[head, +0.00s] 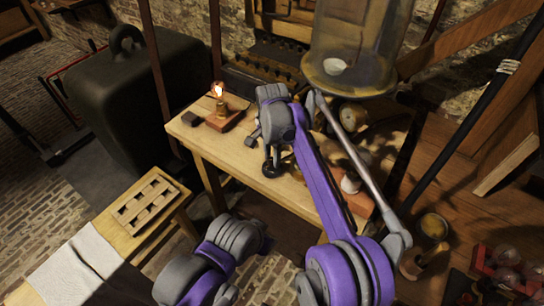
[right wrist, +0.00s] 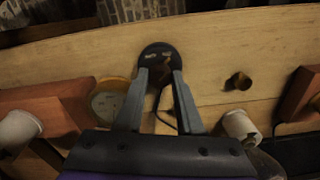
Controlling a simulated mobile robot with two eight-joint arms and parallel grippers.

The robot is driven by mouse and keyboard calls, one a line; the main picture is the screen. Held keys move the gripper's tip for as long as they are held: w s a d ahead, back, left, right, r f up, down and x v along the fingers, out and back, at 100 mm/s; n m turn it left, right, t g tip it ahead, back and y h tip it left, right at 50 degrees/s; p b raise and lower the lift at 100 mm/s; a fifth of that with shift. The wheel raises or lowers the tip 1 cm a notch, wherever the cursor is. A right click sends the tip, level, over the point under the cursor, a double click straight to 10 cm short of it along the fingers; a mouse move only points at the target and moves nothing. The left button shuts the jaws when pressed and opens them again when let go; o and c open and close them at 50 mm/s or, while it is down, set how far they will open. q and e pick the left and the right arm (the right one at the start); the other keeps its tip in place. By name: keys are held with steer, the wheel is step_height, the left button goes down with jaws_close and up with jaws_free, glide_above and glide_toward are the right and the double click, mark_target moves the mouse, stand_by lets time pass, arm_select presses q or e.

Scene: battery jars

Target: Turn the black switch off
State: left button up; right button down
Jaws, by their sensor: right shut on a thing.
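The black switch (head: 271,170) is a small round black disc on the wooden table, near its front edge. It also shows in the right wrist view (right wrist: 158,52), with pale marks on its face. My right gripper (head: 270,152) is over the switch. In the right wrist view its two grey fingers (right wrist: 160,75) reach down to the switch and are shut on its middle part. The fingers hide that part, so I cannot tell the lever's position. A bulb (head: 217,90) on a wooden base glows at the table's left end. My left gripper is not in view.
A round brass-rimmed dial (right wrist: 110,100) is close beside the switch. A small knob (right wrist: 238,81) stands to its right. White-topped pieces stand on wooden blocks nearby.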

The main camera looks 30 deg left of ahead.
steer(key=n+p, duration=0.1)
steer(key=n, duration=0.2)
steer(key=shift+r+n, duration=0.1)
steer(key=shift+n, duration=0.3)
steer(key=n+p, duration=0.1)
steer(key=n, duration=0.3)
steer(key=shift+n+p, duration=0.3)
steer(key=n, duration=0.4)
steer(key=shift+n+p, duration=0.3)
steer(key=n, duration=0.4)
steer(key=shift+n, duration=0.6)
steer(key=c, duration=0.5)
jaws_free()
steer(key=shift+c, duration=0.2)
